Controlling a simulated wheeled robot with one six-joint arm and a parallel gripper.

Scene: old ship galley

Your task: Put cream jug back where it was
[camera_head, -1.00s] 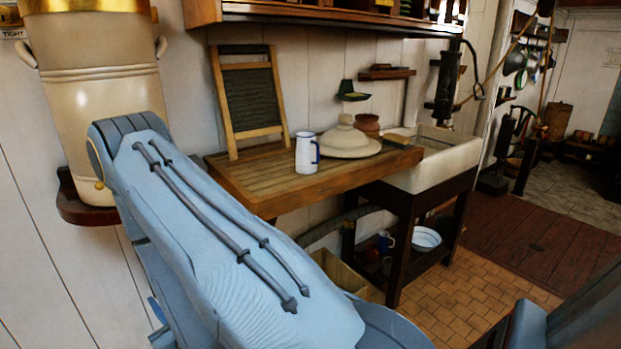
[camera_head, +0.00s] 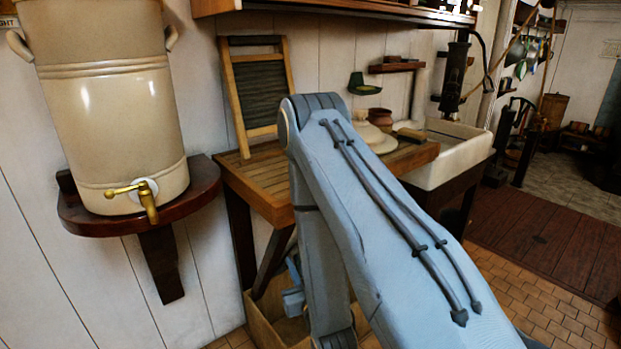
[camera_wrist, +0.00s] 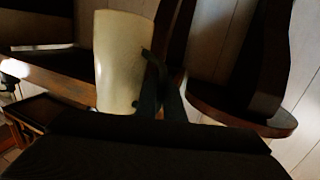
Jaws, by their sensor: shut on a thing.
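A pale, cream-white jug (camera_wrist: 121,62) with a dark handle fills the left middle of the wrist view. It is wider at the top of the picture than at the bottom. My gripper (camera_wrist: 160,88) is shut on the jug at its handle side; the dark fingers are hard to make out. The jug appears clear of the wooden surfaces around it. In the head view the jug and my gripper are hidden, and my arm covers the middle of the draining board (camera_head: 262,180).
A big stoneware crock with a brass tap (camera_head: 115,110) stands on a dark wall shelf (camera_head: 205,178) at left. A washboard (camera_head: 258,95) leans at the back of the board. A pale sink (camera_head: 455,160) is right of the board. An open box (camera_head: 262,325) is on the floor.

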